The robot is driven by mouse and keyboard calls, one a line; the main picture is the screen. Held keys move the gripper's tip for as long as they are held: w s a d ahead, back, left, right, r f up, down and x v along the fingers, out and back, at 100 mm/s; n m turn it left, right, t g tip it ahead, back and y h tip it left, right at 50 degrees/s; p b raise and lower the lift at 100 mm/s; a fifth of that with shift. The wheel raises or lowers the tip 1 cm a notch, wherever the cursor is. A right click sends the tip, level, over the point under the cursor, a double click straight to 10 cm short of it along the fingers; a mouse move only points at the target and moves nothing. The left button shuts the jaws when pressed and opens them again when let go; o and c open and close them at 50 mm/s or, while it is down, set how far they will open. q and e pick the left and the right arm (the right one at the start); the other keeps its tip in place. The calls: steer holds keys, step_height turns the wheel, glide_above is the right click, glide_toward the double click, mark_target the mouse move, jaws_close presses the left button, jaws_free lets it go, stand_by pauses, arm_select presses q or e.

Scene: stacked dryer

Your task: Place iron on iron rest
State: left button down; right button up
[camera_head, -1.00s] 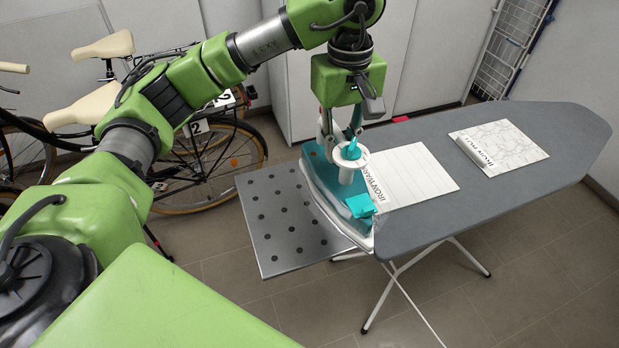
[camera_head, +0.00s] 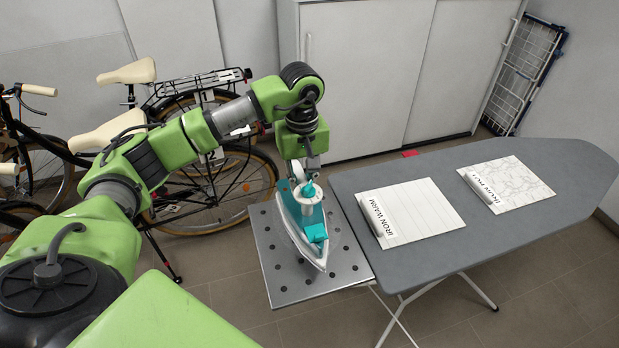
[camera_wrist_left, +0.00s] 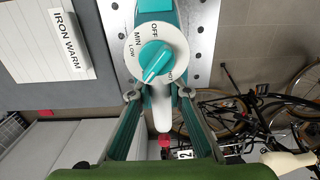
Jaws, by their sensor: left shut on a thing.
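The iron (camera_head: 308,226), teal and white with a silver soleplate, is over the perforated metal iron rest (camera_head: 351,270) at the left end of the ironing board. My left gripper (camera_head: 301,170) is shut on the iron at its rear end. In the left wrist view the iron's dial (camera_wrist_left: 157,55) is between and beyond the two fingers of my left gripper (camera_wrist_left: 158,95), with the rest's holes behind it. I cannot tell whether the soleplate touches the rest. My right gripper is not in view.
The grey ironing board (camera_head: 440,255) extends right from the rest. An "Iron warm" card (camera_head: 418,208) and a second, patterned card (camera_head: 515,182) lie on it. Bicycles (camera_head: 215,185) stand at the left. A white cabinet (camera_head: 370,80) stands behind.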

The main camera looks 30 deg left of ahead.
mark_target(291, 215)
arm_select(q)
steer(key=shift+w+a, duration=0.1)
steer(key=shift+a, duration=0.05)
steer(key=f+p, duration=0.2)
steer(key=shift+a+f, duration=0.2)
steer(key=shift+f, duration=0.6)
steer(key=shift+w, duration=0.1)
steer(key=c, duration=1.9)
jaws_free()
steer(key=shift+s+f, duration=0.2)
steer(key=shift+r, duration=0.15)
